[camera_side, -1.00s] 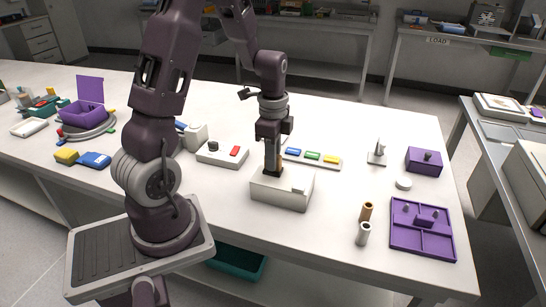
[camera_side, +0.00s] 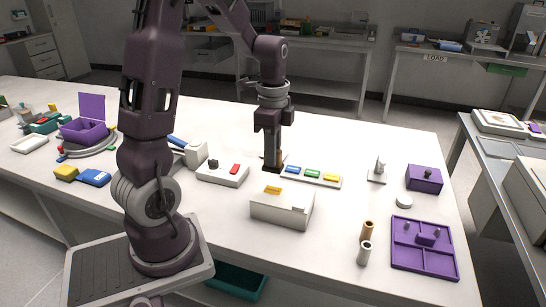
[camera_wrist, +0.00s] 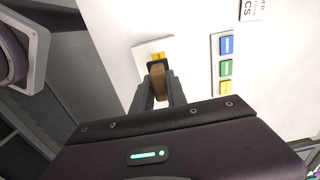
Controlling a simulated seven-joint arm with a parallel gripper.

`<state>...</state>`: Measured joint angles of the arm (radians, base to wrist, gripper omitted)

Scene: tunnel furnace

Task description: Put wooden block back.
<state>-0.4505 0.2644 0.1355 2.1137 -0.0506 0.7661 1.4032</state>
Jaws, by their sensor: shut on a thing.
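My gripper (camera_side: 273,160) points down above the table behind the white box. It is shut on the wooden block (camera_wrist: 158,82), a tan piece between the fingers in the wrist view with a dark part at its far end. In the side view the fingers mostly hide the block, and I cannot tell whether it touches the table. The white box (camera_side: 282,210) has a yellow patch (camera_side: 273,190) on top; the patch also shows in the wrist view (camera_wrist: 158,57).
A strip with blue, green and yellow blocks (camera_side: 325,184) lies right of my gripper. A white unit with a red button (camera_side: 235,169) is on the left. Two small cylinders (camera_side: 365,252), a purple tray (camera_side: 425,267) and a purple box (camera_side: 424,183) stand farther right.

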